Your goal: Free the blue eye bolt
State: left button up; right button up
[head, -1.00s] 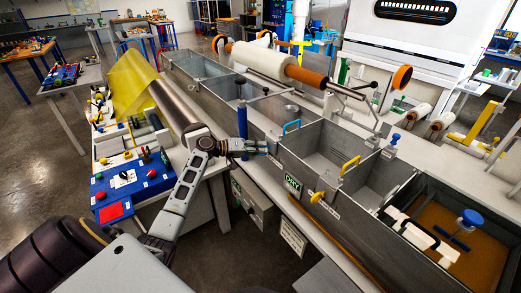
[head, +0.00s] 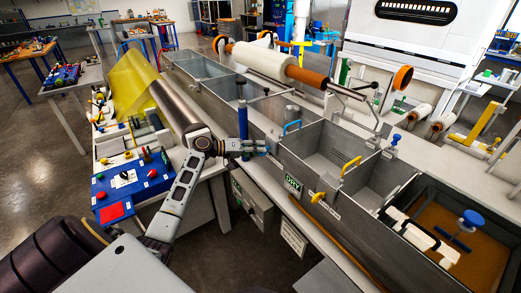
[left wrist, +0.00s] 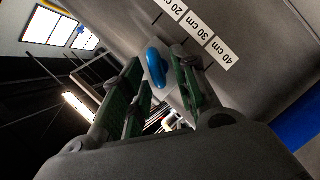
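A rounded blue piece (left wrist: 157,68), seemingly the blue eye bolt, shows in the left wrist view between and beyond my fingers, close to a grey wall with a centimetre scale. Its lower end is partly hidden. My left gripper (left wrist: 152,90) is open around the line to it; I cannot tell whether either finger touches it. In the head view my left gripper (head: 256,148) reaches over the near edge of the bath, beside an upright blue piece (head: 243,118). The eye bolt cannot be made out clearly there. My right gripper is out of view.
The long grey bath (head: 330,145) has a blue handle (head: 291,126), a yellow handle (head: 351,164) and blue knobs (head: 472,218). A blue control box (head: 127,185) stands left of my left arm. A large white roll (head: 263,62) lies behind the bath.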

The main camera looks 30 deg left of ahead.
pick_arm(q)
jog(key=v, duration=1)
jog(key=shift+s+a, duration=0.2)
jog(key=shift+s, duration=0.05)
dwell(0.3)
